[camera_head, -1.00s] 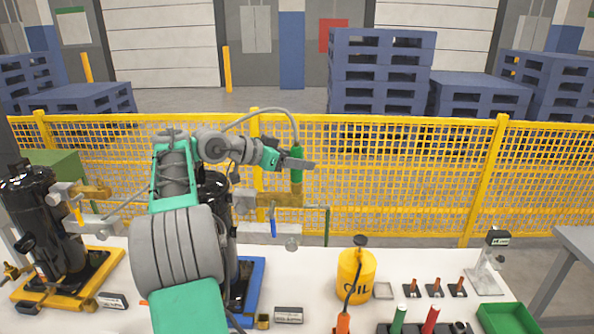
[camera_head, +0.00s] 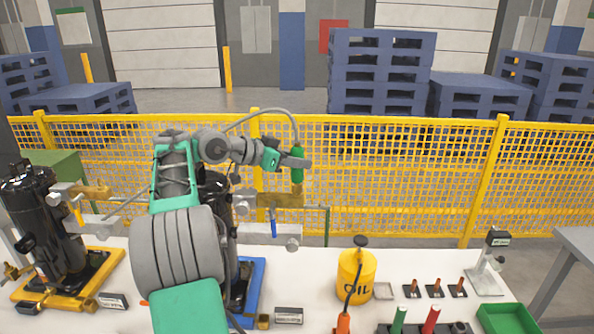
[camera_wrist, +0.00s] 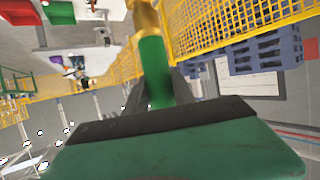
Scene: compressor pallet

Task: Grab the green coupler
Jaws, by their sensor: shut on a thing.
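The green coupler (camera_head: 297,168) is upright above a brass fitting (camera_head: 285,200) on the compressor assembly behind my arm. A grey hose rises from its top and arcs left. My gripper (camera_head: 297,163) reaches it from the left and is shut on it, with a grey finger across its side. In the wrist view the green coupler (camera_wrist: 154,70) stands between the dark fingers, and its brass end (camera_wrist: 143,17) points to the top of the picture. Whether the coupler is seated on the fitting I cannot tell.
A blue-handled valve (camera_head: 274,228) hangs below the fitting. A second black compressor (camera_head: 50,225) stands on a yellow pallet at left. A yellow oil can (camera_head: 356,274), small posts and a green tray (camera_head: 507,318) stand on the white table. A yellow mesh fence (camera_head: 400,170) runs behind.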

